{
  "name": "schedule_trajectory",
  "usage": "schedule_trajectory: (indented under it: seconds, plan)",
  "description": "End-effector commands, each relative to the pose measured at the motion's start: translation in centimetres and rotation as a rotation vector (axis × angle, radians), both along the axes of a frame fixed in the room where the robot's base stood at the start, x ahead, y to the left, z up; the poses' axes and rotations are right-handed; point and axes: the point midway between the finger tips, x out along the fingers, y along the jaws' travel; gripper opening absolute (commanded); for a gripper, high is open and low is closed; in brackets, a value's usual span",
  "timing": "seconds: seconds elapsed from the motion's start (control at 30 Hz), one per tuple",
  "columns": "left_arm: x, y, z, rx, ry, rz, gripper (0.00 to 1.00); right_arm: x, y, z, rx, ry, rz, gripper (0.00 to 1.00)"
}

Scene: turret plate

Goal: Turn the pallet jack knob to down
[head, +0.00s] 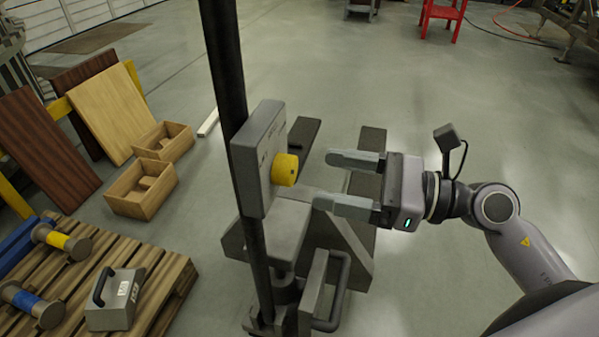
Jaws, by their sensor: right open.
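The yellow round knob (286,169) sits on the grey plate (258,150) fixed to the dark upright post of the pallet jack (283,228). The knob faces right. Small markings on the plate are too small to read, and which one the knob points to cannot be told. My right gripper (322,180) comes in from the right, open and empty. Its two pale fingers point left at the knob, with a small gap between the fingertips and the knob. My left gripper is not in view.
A wooden pallet (165,285) at lower left bears a grey block with a handle (117,300) and dumbbell-like rollers. Open wooden boxes (140,188) and leaning boards (110,112) stand at left. A red stool (442,14) is far back. The floor behind the gripper is clear.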

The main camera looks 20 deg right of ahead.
Motion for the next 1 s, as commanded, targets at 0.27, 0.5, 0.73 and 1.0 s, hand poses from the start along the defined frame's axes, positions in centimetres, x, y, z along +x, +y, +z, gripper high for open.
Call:
schedule_trajectory:
  seconds: [0.27,0.5,0.73,1.0]
  plan:
    - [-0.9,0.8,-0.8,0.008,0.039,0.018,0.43,2.1,3.1,0.3,0.006,0.000,0.000,0.74]
    - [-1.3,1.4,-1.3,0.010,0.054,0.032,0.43,3.0,4.6,0.1,0.005,0.002,0.000,0.74]
    - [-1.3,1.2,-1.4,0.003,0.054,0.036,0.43,3.0,4.7,0.0,0.004,0.002,0.000,0.74]
    - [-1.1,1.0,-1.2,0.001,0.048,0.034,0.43,3.0,4.6,0.0,0.004,0.003,0.000,0.17]
